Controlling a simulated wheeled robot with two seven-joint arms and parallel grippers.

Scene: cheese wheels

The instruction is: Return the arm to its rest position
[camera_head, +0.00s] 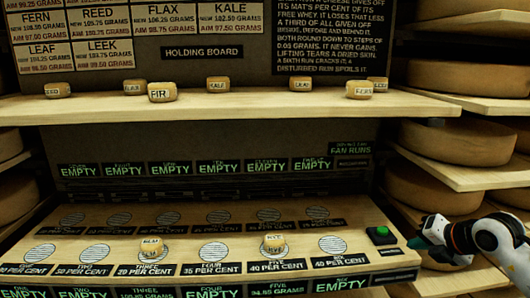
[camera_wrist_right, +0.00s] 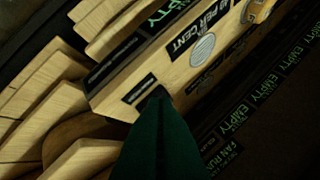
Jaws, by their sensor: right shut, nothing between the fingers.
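My right arm comes in from the lower right in the head view. Its gripper (camera_head: 418,243) has dark green fingers pointing left, near the right end of the slotted panel and close to the green button (camera_head: 382,231). In the right wrist view the green fingers (camera_wrist_right: 160,95) are shut together with nothing between them. Two small cheeses sit on the panel's front row, one at position three (camera_head: 151,247) and one at position five (camera_head: 274,243). My left gripper is not in view.
Several small labelled cheeses, such as FIR (camera_head: 162,92), stand on the holding board shelf (camera_head: 240,108). Large cheese wheels (camera_head: 458,141) fill wooden racks at the right, close to my right arm. The panel's other round spots, such as position four (camera_head: 214,251), are bare.

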